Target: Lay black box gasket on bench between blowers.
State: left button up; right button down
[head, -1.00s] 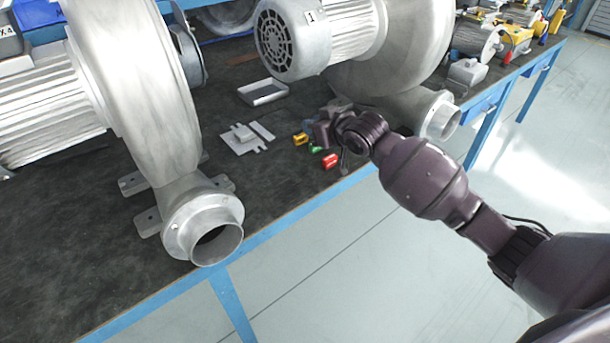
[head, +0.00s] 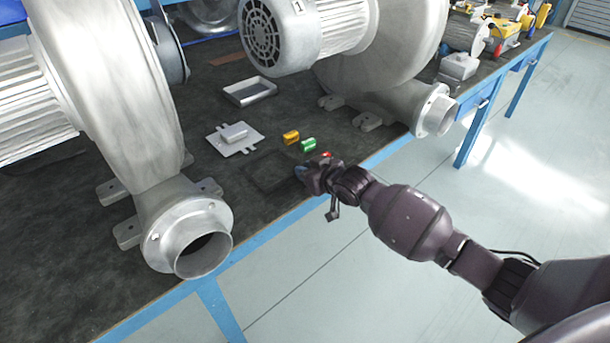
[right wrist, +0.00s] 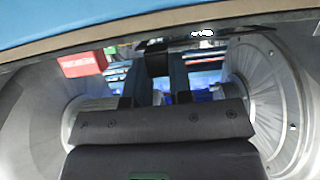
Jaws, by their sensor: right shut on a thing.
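The black box gasket (head: 262,187) shows in the head view as a faint dark rectangular frame, low over the dark bench top between the two blowers. I cannot tell whether it touches the bench. My right gripper (head: 303,173) is shut on the gasket's right side, near the bench's front edge. In the right wrist view, the two dark fingers (right wrist: 165,75) point away from the camera, and a thin dark strip crosses beyond their tips. The left blower (head: 120,100) and the right blower (head: 390,60) stand on either side. My left gripper is not in view.
A grey plate (head: 220,146) with a raised block lies behind the gasket. Yellow (head: 291,137), green (head: 308,144) and red (head: 326,155) small parts lie close to my right gripper. A grey tray (head: 236,96) sits farther back. The blue bench edge (head: 283,220) runs in front.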

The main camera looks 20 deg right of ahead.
jog(key=shift+f, duration=0.8)
jog(key=shift+r, duration=0.1)
jog(key=shift+s+f, duration=0.1)
jog(key=shift+f, duration=0.25)
